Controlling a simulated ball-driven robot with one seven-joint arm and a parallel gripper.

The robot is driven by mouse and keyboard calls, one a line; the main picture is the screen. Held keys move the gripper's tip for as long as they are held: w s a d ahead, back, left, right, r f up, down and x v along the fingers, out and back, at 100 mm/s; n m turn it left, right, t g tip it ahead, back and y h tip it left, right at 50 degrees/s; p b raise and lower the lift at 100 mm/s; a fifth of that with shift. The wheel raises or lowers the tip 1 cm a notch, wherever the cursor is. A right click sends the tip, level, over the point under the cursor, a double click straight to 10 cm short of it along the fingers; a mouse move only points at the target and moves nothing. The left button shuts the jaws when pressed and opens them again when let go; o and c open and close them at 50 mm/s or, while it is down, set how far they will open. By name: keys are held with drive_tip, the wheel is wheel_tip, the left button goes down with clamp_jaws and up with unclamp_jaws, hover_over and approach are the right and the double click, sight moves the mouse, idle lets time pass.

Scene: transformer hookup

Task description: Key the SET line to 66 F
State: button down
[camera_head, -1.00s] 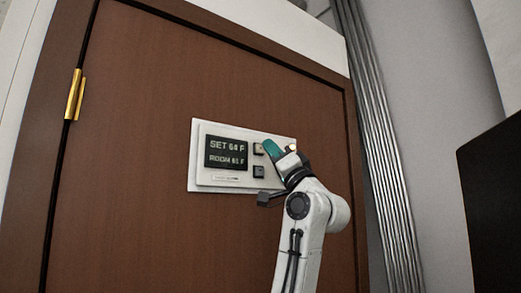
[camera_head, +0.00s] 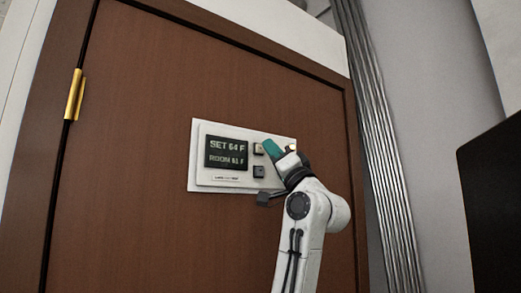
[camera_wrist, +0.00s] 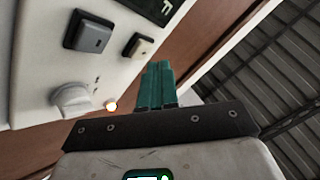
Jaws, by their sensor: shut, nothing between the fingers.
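A pale thermostat panel (camera_head: 230,182) is mounted on the brown door. Its dark display (camera_head: 226,153) reads SET 64 F over ROOM 61 F; only a corner of the display shows in the wrist view (camera_wrist: 162,8). A light button (camera_head: 258,149) sits right of the display, above a dark grey button (camera_head: 258,172). The wrist view shows the light button (camera_wrist: 139,46) and the grey button (camera_wrist: 90,34). My gripper (camera_head: 268,145) is shut and empty, its teal fingertips (camera_wrist: 158,66) just beside the light button. Whether they touch it, I cannot tell.
The door (camera_head: 140,130) has a brass hinge (camera_head: 74,94) at left. Metal conduits (camera_head: 375,130) run up the wall at right, with a black slab (camera_head: 493,200) beyond.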

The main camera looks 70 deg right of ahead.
drive_tip(key=shift+w+d, duration=0.1)
drive_tip(key=shift+w+d, duration=0.15)
drive_tip(key=shift+w, duration=0.1)
drive_tip(key=shift+w+d, duration=0.2)
drive_tip(key=shift+w, duration=0.15)
idle(1.0)
idle(0.4)
drive_tip(key=shift+s+a, duration=0.45)
drive_tip(key=shift+s, duration=0.25)
drive_tip(key=shift+s+a+b, duration=0.15)
drive_tip(key=shift+s+a, duration=0.3)
drive_tip(key=shift+s, duration=0.25)
drive_tip(key=shift+s+a+b, duration=0.1)
drive_tip(key=shift+s+a, duration=0.3)
drive_tip(key=shift+s, duration=0.35)
drive_tip(key=shift+s+a+b, duration=0.15)
drive_tip(key=shift+s+a, duration=0.3)
drive_tip(key=shift+s, duration=0.25)
idle(1.0)
